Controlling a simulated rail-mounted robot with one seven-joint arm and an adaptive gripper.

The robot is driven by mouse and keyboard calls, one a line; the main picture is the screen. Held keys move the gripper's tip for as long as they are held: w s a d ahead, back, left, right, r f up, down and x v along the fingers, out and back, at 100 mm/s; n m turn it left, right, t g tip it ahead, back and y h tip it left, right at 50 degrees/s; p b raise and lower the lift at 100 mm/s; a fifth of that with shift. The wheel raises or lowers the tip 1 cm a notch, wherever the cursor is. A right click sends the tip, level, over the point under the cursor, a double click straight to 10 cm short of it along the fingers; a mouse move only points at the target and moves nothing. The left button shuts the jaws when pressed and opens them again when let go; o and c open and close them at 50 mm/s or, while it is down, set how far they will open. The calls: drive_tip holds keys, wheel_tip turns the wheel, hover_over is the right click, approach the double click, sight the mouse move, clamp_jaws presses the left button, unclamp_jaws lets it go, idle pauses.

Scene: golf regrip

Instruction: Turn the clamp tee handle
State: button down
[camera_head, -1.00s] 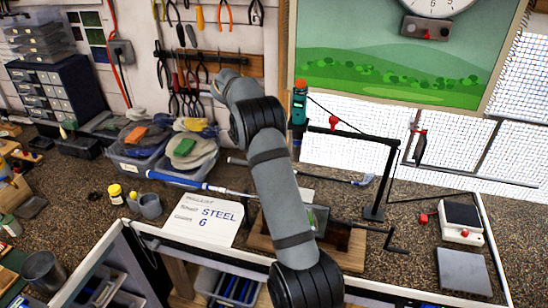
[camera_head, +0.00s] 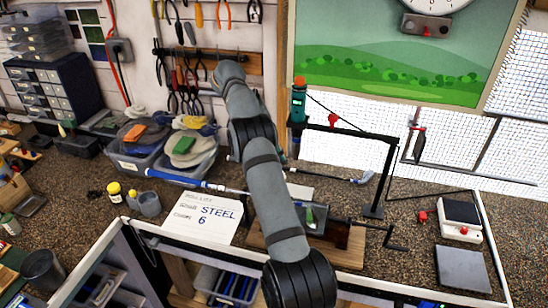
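The clamp (camera_head: 345,237), a wooden block with a dark vise, sits on the bench just right of my arm; its left part is hidden behind my arm. A black bent handle (camera_head: 395,241) sticks out from its right side, which looks like the clamp tee handle. A golf club with a blue grip (camera_head: 178,179) lies across the bench, its shaft passing behind my arm. My arm covers the middle of the view. My gripper is not visible, so its position relative to the handle cannot be told.
A black stand (camera_head: 380,185) with a red knob (camera_head: 333,120) rises behind the clamp. A paper sign (camera_head: 207,222) lies to the left. Bins of cloths (camera_head: 185,165) stand behind it. A white scale (camera_head: 460,222) and grey plate (camera_head: 462,269) are at right.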

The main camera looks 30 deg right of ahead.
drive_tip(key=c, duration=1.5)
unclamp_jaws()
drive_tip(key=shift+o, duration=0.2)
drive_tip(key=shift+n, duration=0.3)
